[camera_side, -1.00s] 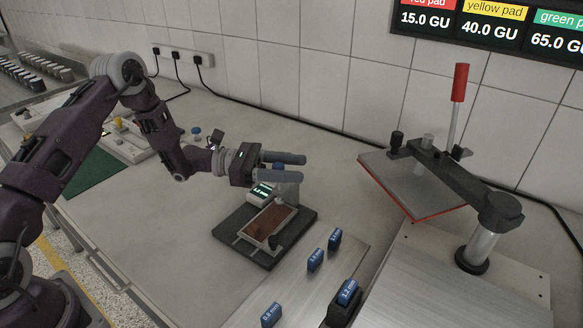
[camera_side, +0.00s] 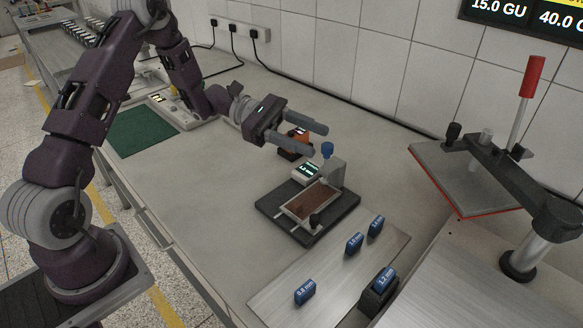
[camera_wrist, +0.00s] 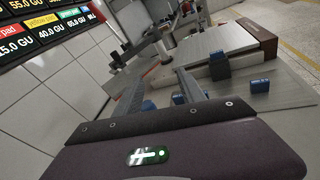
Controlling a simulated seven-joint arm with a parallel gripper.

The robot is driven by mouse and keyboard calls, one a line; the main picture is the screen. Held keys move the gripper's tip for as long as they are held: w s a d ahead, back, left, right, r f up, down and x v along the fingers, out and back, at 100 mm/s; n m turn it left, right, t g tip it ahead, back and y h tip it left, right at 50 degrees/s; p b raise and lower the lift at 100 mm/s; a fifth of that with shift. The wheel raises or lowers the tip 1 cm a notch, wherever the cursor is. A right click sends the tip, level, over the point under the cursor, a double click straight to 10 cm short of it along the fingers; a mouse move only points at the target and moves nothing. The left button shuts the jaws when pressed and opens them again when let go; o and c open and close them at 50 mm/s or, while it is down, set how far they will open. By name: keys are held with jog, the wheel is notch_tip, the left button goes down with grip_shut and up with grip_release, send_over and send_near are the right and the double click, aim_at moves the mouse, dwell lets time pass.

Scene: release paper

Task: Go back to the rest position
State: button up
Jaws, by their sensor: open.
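My gripper (camera_side: 318,140) is open and empty in the side view, its two grey fingers apart and pointing right. It hangs in the air above the bench, behind and above the small dark device (camera_side: 308,205) with a brown sheet (camera_side: 312,199) in its frame. In the wrist view my gripper (camera_wrist: 160,92) shows two spread fingers with nothing held between them; the bench and blue blocks lie beyond. The device has a lit display (camera_side: 307,171) and a blue knob (camera_side: 327,149).
Several blue labelled blocks, one marked 0.8 mm (camera_side: 305,291), stand on a metal plate (camera_side: 270,300). One block (camera_side: 384,279) sits in a dark holder. A press with a red handle (camera_side: 532,76) stands right. A green mat (camera_side: 143,131) lies left.

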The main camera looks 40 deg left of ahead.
jog(key=s+d+r+m+g+y, duration=0.3)
jog(key=s+r+m, duration=0.15)
jog(key=s, duration=0.35)
jog(key=s+d+r+m+g+y, duration=0.35)
jog(key=s+m, duration=0.25)
jog(key=s, duration=0.3)
jog(key=s+a+r+m+t+y, duration=0.2)
jog(key=s+a+m+t+y, duration=0.5)
jog(key=s, duration=0.5)
jog(key=shift+a+m+y, duration=0.65)
jog(key=shift+a+y, duration=0.2)
jog(key=shift+y, duration=0.2)
